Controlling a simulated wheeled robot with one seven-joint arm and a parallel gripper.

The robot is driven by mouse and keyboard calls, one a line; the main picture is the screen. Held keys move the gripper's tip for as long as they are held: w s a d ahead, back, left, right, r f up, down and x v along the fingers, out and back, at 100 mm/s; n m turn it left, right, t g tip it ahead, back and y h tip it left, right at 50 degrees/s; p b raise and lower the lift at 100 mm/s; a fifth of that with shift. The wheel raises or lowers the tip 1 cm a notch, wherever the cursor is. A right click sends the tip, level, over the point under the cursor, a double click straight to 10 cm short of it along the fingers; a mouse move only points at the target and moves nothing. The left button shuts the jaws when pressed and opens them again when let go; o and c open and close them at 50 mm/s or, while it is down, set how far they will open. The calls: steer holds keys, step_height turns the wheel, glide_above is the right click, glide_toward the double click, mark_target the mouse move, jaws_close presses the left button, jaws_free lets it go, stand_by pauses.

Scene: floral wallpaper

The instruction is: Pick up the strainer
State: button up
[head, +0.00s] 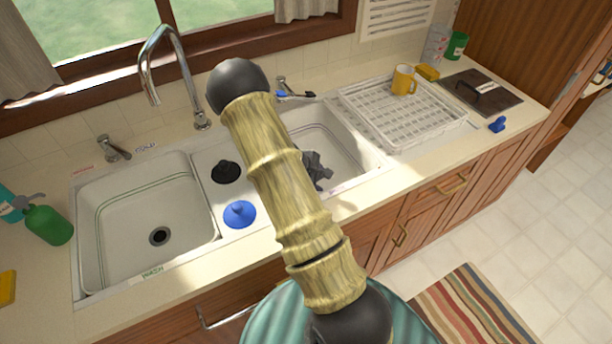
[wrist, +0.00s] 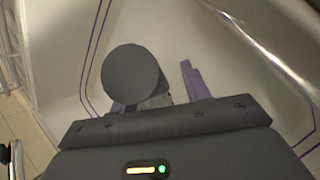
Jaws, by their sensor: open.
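My gripper (head: 318,170) is low inside the right sink basin, partly hidden behind my arm. In the wrist view its jaws (wrist: 160,92) are open, with purple fingers. A dark grey round-ended cylinder (wrist: 135,75) stands by the fingers and covers much of the left one. I cannot tell whether it is part of the strainer or whether it touches the fingers. A black round piece (head: 226,172) and a blue round piece with a knob (head: 240,213) lie on the divider between the basins. I cannot tell which thing, if any, is the strainer.
The right basin (head: 345,140) has close walls around my gripper. The left basin (head: 150,205) is empty. A faucet (head: 165,65) stands behind. A white dish rack (head: 365,112) with a yellow mug (head: 403,80) is to the right. A green bottle (head: 48,224) stands at left.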

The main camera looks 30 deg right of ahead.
jaws_close()
steer(key=shift+r, duration=0.1)
step_height(320, 180, up, 10)
steer(key=shift+f+p, duration=0.1)
steer(key=shift+p, duration=0.7)
stand_by(0.4)
step_height(320, 180, up, 8)
steer(key=p, duration=0.8)
stand_by(0.3)
